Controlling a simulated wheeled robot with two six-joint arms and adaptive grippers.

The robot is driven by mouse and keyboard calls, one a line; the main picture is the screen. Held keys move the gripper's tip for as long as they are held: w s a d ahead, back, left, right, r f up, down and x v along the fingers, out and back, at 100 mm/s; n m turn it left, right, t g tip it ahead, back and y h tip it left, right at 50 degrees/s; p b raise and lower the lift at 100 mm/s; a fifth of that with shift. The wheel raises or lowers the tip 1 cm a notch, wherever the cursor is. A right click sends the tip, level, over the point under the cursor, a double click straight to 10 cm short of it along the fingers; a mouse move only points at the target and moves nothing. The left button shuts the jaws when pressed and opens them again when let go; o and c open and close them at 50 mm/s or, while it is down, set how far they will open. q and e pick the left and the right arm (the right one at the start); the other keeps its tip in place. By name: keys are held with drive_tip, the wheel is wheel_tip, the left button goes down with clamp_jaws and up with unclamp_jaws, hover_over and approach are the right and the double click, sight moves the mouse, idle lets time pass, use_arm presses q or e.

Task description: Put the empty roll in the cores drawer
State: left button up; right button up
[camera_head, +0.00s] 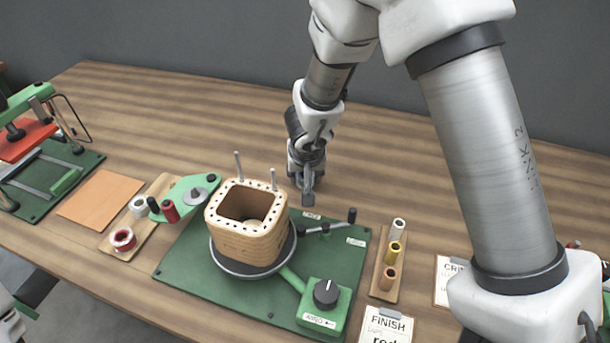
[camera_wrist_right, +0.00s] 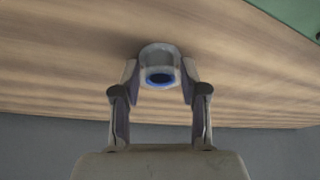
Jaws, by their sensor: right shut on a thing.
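My right gripper (camera_head: 308,184) hangs behind the green winding station, above the table, pointing down. In the right wrist view, the gripper (camera_wrist_right: 158,85) is shut on a small pale grey roll (camera_wrist_right: 158,55). The roll's open end with a dark blue rim (camera_wrist_right: 159,77) faces the camera, and no wire shows on it. In the head view only a small grey tip of the held roll shows below the fingers. I cannot make out the cores drawer in either view. My left gripper is not in view.
A square wooden coil form (camera_head: 250,240) stands on the green board (camera_head: 187,262), with upright pins and a black knob (camera_head: 326,293) nearby. A wooden rack (camera_head: 385,292) holds small rolls to the right. Cards lie at the front right. The table behind is clear.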

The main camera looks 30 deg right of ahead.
drive_tip(key=o, duration=0.9)
drive_tip(key=shift+f, duration=0.1)
drive_tip(key=shift+o, duration=0.2)
